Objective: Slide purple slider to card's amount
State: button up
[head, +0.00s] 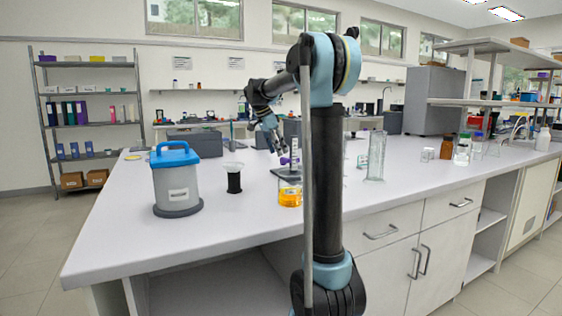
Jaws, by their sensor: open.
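The purple slider (285,161) is a small purple piece on an upright white scale (295,152) in the middle of the bench. The scale stands over a dark platform, with a beaker of orange liquid (290,195) below it. My gripper (277,148) is open, points down, and is just above and left of the slider. I cannot tell whether it touches the slider. My arm column hides what lies just right of the scale. I cannot make out a card with a readable amount.
A tall glass cylinder (376,157) is right of my arm. Bottles (462,152) stand farther right. The left front of the bench (130,235) is clear.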

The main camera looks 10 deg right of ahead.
aim_at(290, 161)
jog(key=shift+x, duration=2.6)
